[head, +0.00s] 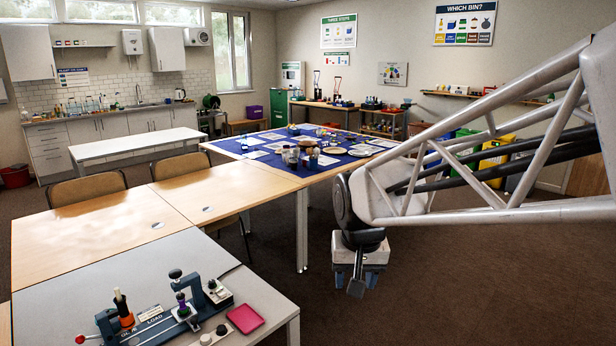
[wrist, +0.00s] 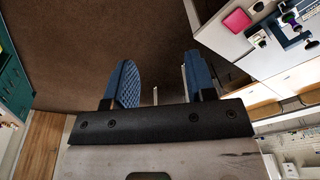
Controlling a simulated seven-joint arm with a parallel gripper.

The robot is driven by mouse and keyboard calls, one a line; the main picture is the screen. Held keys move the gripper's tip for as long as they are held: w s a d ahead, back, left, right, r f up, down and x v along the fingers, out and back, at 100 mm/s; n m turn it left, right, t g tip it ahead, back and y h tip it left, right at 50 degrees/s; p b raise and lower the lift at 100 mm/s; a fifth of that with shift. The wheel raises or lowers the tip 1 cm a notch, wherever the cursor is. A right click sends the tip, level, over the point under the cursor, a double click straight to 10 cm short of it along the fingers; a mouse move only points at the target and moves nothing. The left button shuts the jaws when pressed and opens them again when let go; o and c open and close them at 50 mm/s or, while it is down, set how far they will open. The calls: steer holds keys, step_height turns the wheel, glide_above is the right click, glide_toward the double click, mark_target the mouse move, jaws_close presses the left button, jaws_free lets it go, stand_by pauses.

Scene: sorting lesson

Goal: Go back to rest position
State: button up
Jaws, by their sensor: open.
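My gripper (head: 356,284) hangs at the end of my arm in the right half of the head view, over open brown floor beside the tables. Its blue fingers point down. In the wrist view my gripper (wrist: 158,82) shows two blue padded fingers spread apart, with only carpet between them. It is open and empty and touches nothing that I can see.
A grey table (head: 262,297) at the front left carries a clamp-like fixture (head: 165,312) and a pink tray (head: 245,319). Wooden tables (head: 98,219) run behind it to a blue-covered table (head: 238,146) with many items. Bins (head: 495,152) stand behind my arm. The floor (head: 440,270) is clear.

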steer(key=s+d, duration=0.4)
steer(key=s, duration=0.5)
steer(key=s+d+f, duration=0.1)
steer(key=s+d, duration=0.4)
steer(key=s, duration=0.4)
steer(key=shift+s+d+t, duration=0.2)
steer(key=shift+d+t, duration=0.1)
steer(key=shift+t, duration=0.1)
